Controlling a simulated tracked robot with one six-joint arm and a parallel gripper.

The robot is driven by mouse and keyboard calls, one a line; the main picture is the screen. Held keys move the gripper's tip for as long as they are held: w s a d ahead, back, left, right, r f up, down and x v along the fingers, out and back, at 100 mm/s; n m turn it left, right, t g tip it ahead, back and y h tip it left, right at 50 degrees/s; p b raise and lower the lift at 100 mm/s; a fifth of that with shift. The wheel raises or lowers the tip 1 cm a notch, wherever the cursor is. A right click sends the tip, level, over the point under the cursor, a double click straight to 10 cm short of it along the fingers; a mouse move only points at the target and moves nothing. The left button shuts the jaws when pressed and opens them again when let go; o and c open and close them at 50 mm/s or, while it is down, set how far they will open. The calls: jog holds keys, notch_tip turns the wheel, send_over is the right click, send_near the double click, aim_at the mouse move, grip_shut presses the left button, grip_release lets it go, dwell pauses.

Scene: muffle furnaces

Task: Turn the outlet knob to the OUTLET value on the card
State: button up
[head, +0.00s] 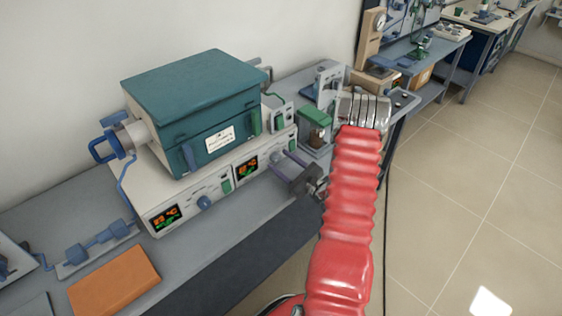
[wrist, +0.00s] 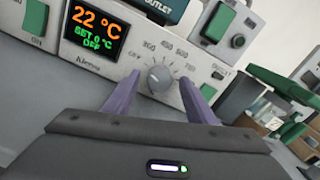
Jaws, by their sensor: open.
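The outlet knob (wrist: 160,77) is a round grey dial on the white control panel, centred in the wrist view. Its scale runs from OFF at left through 300 to higher values at right. The display (wrist: 93,30) beside it reads 22 °C, SET 0 °C, OFF. My gripper (wrist: 161,70) is open, with one purple finger on each side of the knob; contact cannot be told. In the head view my gripper (head: 283,160) is at the right panel and partly hides the knob. A white card (head: 220,139) is on the teal furnace; its text is too small to read.
The teal furnace (head: 185,95) stands above the panels. A second panel with a blue knob (head: 204,202) is to the left. A green-topped device (head: 315,125) stands close right of my gripper. An orange pad (head: 115,280) lies on the bench at front left.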

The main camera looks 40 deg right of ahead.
jog(key=shift+w, duration=0.5)
jog(key=c, duration=1)
jog(key=shift+d, duration=0.1)
jog(key=shift+c, duration=0.2)
